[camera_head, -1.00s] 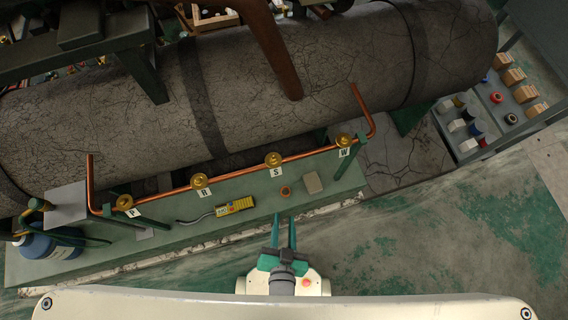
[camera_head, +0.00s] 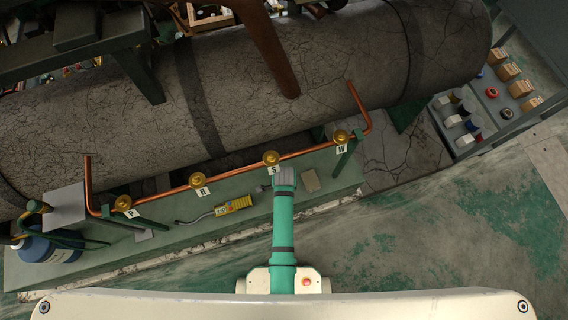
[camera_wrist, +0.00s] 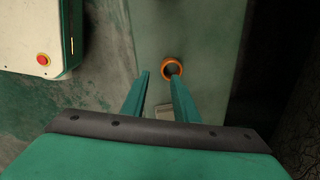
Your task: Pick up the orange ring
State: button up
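The orange ring (camera_wrist: 172,68) lies on the green bench surface (camera_wrist: 190,30) in the wrist view. My gripper (camera_wrist: 159,76) is open, its two teal fingers pointing toward the ring with a gap between them. The right fingertip overlaps the ring's lower edge in the picture; I cannot tell whether it touches, enters or only hovers above the ring. The left fingertip is to the left of the ring. In the head view my arm covers the ring and the fingers.
A beige block (camera_head: 311,181) lies right of my arm; it also shows between the fingers (camera_wrist: 164,112). A yellow meter (camera_head: 234,206) lies to the left. A copper pipe (camera_head: 226,176) with brass valves runs behind, below a large cracked cylinder (camera_head: 300,90).

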jog(key=shift+w+d+r+m+g, duration=0.2)
jog(key=shift+w+m+g, duration=0.2)
jog(key=shift+w, duration=0.15)
jog(key=shift+f, duration=0.15)
jog(key=shift+w+a+f, duration=0.1)
jog(key=shift+f, duration=1.7)
jog(key=shift+w+a+f, duration=0.1)
jog(key=shift+f, duration=1.65)
grip_shut()
